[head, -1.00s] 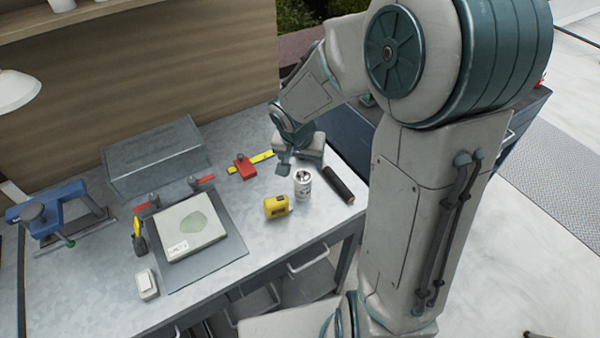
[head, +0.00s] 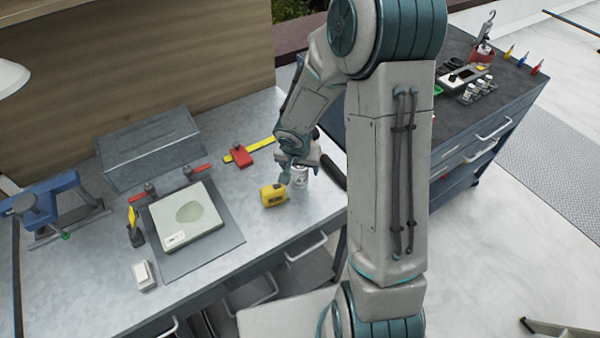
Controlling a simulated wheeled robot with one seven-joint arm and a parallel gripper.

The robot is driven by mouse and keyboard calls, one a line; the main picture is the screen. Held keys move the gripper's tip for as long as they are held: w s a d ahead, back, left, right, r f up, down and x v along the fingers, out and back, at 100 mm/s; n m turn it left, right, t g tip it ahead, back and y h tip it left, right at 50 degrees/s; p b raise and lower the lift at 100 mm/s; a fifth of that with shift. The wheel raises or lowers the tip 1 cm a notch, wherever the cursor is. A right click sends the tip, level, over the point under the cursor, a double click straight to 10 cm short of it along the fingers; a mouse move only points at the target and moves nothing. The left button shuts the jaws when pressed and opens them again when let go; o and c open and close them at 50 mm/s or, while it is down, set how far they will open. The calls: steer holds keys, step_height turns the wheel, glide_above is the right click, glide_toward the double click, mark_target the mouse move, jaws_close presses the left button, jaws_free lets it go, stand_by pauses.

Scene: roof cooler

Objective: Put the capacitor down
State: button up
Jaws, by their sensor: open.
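The capacitor (head: 300,178) is a small silver cylinder. It stands upright on the grey metal workbench (head: 95,262), near the bench's right end. My gripper (head: 299,172) is right at the capacitor, with its open fingers reaching down around its upper part. The arm hides part of the gripper and the top of the capacitor. I cannot tell whether a finger touches it.
A yellow tape measure (head: 273,195) sits just left of the capacitor. A black cylindrical tool (head: 333,172) lies close on its right. A red and yellow square (head: 241,156) lies behind. A dark tool cart (head: 445,130) stands at right.

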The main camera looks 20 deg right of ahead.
steer(key=shift+x, duration=1.1)
steer(key=c, duration=1.3)
steer(key=shift+r, duration=0.15)
steer(key=shift+r, duration=0.5)
steer(key=r, duration=0.2)
steer(key=d+r, duration=0.1)
steer(key=shift+r+p, duration=0.35)
steer(key=d+r, duration=0.2)
steer(key=d, duration=0.1)
steer(key=s+d+r+p, duration=0.1)
steer(key=d+r, duration=0.1)
steer(key=d, duration=0.2)
steer(key=s+d+r, duration=0.1)
steer(key=d+r, duration=0.1)
steer(key=d, duration=0.1)
steer(key=shift+d+p, duration=0.3)
